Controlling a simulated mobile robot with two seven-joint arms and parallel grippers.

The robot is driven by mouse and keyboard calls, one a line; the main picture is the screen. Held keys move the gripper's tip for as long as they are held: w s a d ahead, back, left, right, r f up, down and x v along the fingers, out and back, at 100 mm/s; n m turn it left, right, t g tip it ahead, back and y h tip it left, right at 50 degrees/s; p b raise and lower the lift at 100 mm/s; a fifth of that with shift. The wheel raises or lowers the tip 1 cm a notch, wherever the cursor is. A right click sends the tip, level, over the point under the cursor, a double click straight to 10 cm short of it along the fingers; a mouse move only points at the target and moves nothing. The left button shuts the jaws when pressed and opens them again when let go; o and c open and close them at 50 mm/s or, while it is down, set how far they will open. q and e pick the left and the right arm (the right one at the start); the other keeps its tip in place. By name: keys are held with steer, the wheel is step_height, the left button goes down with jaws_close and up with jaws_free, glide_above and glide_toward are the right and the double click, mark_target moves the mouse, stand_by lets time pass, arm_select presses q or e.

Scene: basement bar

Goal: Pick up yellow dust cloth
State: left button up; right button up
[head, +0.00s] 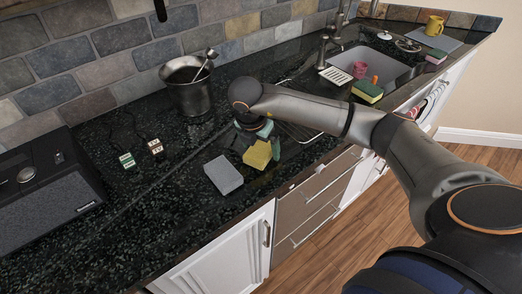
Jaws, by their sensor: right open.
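The yellow dust cloth (258,154) lies on the dark speckled counter near its front edge. My right arm reaches in from the right, and its gripper (256,141) is pointed down right at the cloth, covering the cloth's far side. The right gripper is open. Teal finger parts show above and beside the yellow cloth; I cannot tell whether they touch it. My left gripper is not in view.
A grey sponge-like block (223,174) lies just left of the cloth. A metal bucket (188,88) stands behind, a black radio-like box (48,190) at left.

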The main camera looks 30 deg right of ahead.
steer(key=shift+f+b, duration=0.2)
steer(key=shift+b, duration=0.1)
steer(key=shift+c, duration=0.2)
stand_by(0.3)
steer(key=c, duration=1.2)
